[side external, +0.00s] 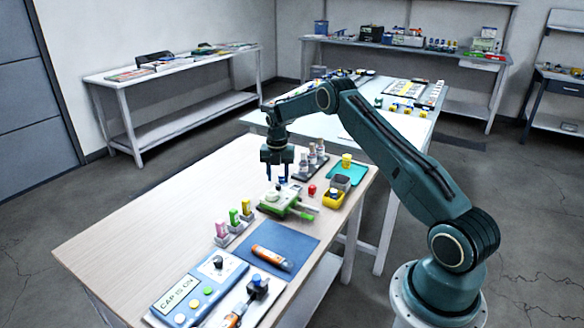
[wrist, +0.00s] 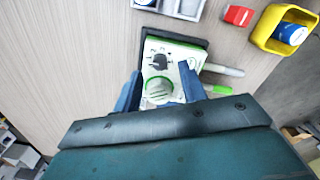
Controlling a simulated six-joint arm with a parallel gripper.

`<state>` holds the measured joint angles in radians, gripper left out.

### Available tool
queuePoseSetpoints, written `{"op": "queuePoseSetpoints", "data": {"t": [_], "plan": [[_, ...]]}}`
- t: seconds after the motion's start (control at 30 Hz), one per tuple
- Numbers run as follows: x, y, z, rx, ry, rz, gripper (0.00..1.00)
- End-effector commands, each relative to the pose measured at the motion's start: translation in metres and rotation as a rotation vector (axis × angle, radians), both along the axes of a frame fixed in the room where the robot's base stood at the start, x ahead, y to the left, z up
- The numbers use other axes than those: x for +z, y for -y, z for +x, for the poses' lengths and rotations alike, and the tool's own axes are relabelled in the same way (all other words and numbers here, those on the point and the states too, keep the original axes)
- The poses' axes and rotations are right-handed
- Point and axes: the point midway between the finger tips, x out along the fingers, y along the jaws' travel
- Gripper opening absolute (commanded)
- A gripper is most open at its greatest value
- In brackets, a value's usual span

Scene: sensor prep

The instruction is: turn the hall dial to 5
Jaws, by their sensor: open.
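A white and green instrument box (side external: 290,203) sits on the wooden table below my gripper (side external: 277,176). The wrist view shows its top, with a green-ringed pale dial (wrist: 158,91) and a smaller black knob (wrist: 160,62). I cannot read which one is labelled hall, nor any number. My gripper (wrist: 160,88) is open and empty. In the wrist view its blue fingers lie on either side of the green-ringed dial. In the side view the fingertips are above the box, apart from it. My gripper body hides the near end of the box.
A red block (side external: 312,189) and a yellow bin (side external: 333,199) stand right of the box. Several coloured bottles (side external: 234,217) stand to its left. A blue mat (side external: 288,238) with an orange tool and a control panel (side external: 200,289) lie nearer. The table's left part is clear.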

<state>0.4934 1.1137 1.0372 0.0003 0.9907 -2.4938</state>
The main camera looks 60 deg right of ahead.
Motion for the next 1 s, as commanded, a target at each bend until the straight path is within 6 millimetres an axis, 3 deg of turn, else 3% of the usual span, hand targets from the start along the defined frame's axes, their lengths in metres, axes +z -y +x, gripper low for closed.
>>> {"op": "queuePoseSetpoints", "data": {"t": [0.3,0.63,0.87,1.0], "plan": [[-0.027,0.0,0.0,0.0,-0.001,0.0,0.41],[-0.029,0.0,0.0,0.0,0.0,0.0,0.41],[-0.029,0.0,0.0,0.0,0.0,0.0,0.0],[-0.029,0.0,0.0,-0.001,0.0,0.0,0.0]]}}
